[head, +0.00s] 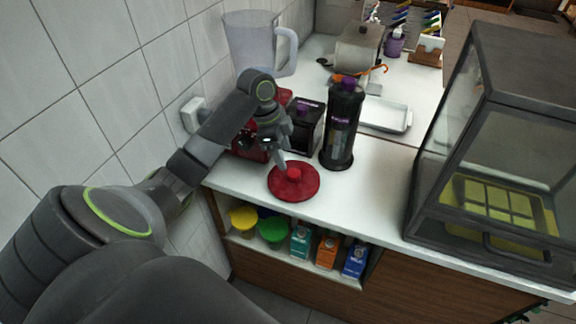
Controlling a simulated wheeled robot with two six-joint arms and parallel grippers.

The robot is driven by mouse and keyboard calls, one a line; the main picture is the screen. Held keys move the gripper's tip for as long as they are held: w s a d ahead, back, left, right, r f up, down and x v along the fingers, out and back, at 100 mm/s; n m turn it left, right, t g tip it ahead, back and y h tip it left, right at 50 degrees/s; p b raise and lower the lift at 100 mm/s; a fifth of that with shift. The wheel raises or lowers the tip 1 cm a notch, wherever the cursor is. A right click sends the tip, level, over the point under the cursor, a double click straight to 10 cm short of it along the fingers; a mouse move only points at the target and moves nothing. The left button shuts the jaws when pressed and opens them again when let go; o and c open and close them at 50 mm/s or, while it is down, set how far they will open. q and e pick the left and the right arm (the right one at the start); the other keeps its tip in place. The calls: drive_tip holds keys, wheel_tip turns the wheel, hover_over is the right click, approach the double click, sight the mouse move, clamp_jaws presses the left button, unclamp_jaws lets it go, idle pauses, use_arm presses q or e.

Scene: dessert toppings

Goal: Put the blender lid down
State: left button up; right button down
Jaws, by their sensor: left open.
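The blender lid (305,186) is a flat red disc with a raised knob in its middle. It lies on the white counter (367,207) near the front edge, in the head view. My left gripper (279,160) is open, just above and behind the lid's knob. I cannot tell whether a fingertip touches the knob. Behind my gripper, a red blender base (248,152) is partly hidden by my arm. A large translucent pitcher (250,42) stands at the back by the wall. My right gripper does not show.
A tall black dispenser (342,125) and a black box (306,128) stand right behind the lid. A glass display case (497,150) fills the right side. A tray (385,115) lies further back. The counter between lid and case is clear. Cartons (327,252) sit on the shelf below.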

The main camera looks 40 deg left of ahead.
use_arm(q)
drive_tip(key=v, duration=0.5)
drive_tip(key=shift+r, duration=0.15)
idle(0.3)
